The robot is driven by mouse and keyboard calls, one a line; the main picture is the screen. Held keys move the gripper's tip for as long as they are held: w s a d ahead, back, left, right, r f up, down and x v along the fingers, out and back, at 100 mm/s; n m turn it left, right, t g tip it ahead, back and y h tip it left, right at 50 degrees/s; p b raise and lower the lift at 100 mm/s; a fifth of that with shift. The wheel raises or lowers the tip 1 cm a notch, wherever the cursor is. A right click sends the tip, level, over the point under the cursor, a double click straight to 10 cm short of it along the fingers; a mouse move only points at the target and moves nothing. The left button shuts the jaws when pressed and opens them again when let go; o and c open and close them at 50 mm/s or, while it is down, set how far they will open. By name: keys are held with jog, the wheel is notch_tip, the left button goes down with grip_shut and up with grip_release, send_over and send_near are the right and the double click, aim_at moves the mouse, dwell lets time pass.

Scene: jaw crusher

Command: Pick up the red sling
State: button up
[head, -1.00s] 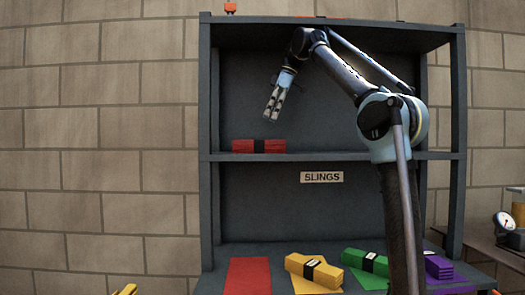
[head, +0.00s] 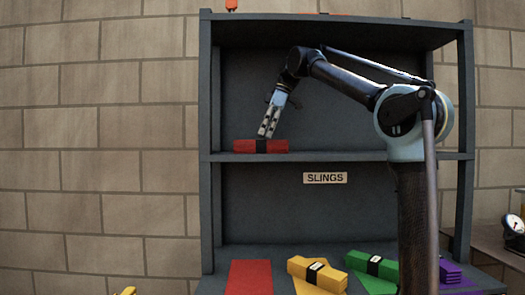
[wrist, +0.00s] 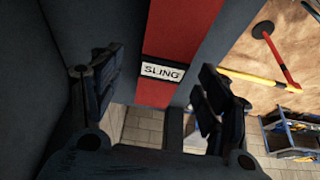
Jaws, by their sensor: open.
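The red sling (head: 246,146) is a folded red bundle with a black band, lying on the middle shelf of the grey rack. In the wrist view the red sling (wrist: 190,35) runs between the fingers, with a white label reading "SLING" on its dark band. My gripper (head: 267,134) points down just above the band in the head view; it also shows in the wrist view (wrist: 160,85). Its fingers are open, one on each side of the sling in that picture. I cannot tell whether they touch it.
The grey shelf (head: 340,156) carries a "SLINGS" sign (head: 325,178). Below, a yellow sling (head: 317,273), a green sling (head: 372,264) and a purple sling (head: 450,271) lie by coloured mats. A bare red mat (head: 249,278) is at left. The rack's left upright (head: 206,110) stands near the sling.

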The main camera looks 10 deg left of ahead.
aim_at(261, 142)
jog(key=shift+x, duration=2.3)
jog(key=shift+s, duration=0.1)
jog(key=shift+c, duration=0.5)
jog(key=c, duration=1.4)
